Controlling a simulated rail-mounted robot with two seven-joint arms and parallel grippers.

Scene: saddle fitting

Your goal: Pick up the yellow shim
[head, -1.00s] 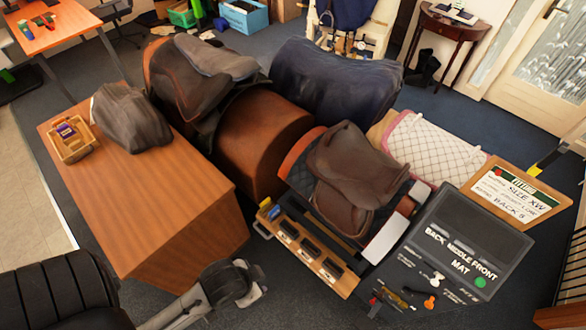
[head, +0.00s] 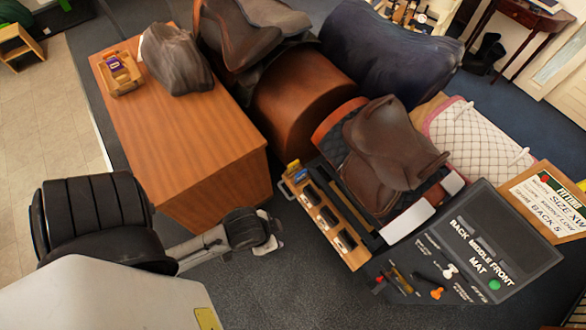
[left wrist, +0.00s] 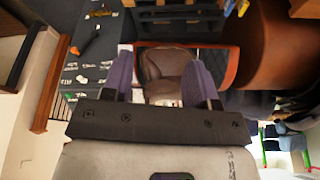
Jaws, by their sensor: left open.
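A small yellow piece (head: 293,164), probably the yellow shim, sits with a blue piece (head: 299,174) at the upper left end of a wooden rack (head: 356,258). A small patch of yellow (left wrist: 242,8) also shows at the top edge of the left wrist view. My left gripper (head: 272,238) hangs over the floor, left of the rack and below the yellow piece in the picture, apart from it. In the left wrist view its two purple-padded fingers (left wrist: 162,80) stand wide apart with nothing held. My right gripper is not in view.
The wooden rack holds several black blocks. A brown saddle (head: 392,145) stands behind it, and a black mat (head: 475,235) with small tools lies to the right. A wooden desk (head: 190,125) with a basket (head: 120,73) is at the left. Floor around the gripper is clear.

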